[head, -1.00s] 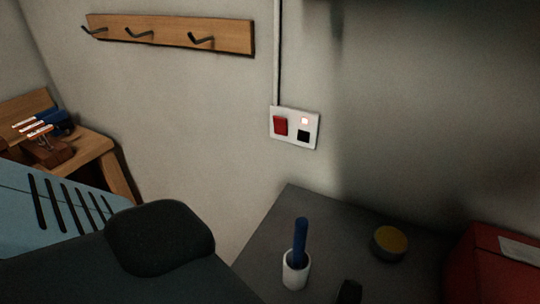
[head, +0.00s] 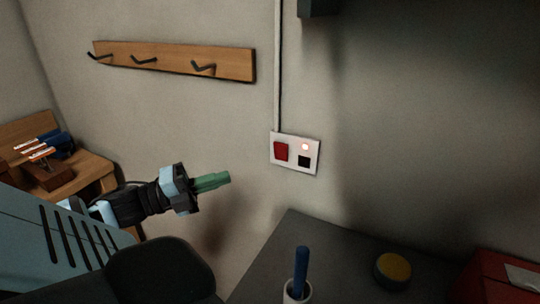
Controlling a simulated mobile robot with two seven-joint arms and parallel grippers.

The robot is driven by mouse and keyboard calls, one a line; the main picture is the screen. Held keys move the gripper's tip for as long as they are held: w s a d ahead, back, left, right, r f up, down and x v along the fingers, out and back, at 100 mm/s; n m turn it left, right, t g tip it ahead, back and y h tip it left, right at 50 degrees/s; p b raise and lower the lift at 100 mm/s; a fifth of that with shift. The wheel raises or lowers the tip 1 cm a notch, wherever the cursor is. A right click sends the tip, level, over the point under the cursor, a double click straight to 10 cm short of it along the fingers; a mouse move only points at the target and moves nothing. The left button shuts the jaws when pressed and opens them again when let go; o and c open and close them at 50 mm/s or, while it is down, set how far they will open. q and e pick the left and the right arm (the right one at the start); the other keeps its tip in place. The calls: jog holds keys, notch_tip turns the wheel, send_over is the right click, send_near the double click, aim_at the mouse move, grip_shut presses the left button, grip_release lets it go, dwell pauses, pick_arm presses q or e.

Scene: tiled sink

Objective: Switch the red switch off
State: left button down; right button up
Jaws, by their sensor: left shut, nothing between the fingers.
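The red switch (head: 281,151) is a red rocker on a white wall plate (head: 314,154). My left gripper (head: 226,178) has green fingers, shut and empty, pointing right. In the picture it is left of the plate and a little lower, apart from the switch. My right gripper is not in view.
A wooden rail with dark hooks (head: 175,60) is on the wall above. A dark counter (head: 300,235) below the plate carries a blue-handled item in a white cup (head: 297,291), a yellow-topped round tin (head: 393,270) and a red box (head: 495,280). A wooden bench (head: 85,165) stands left.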

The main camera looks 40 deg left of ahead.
aim_at(286, 149)
pick_arm(q)
jog(key=shift+w, duration=0.1)
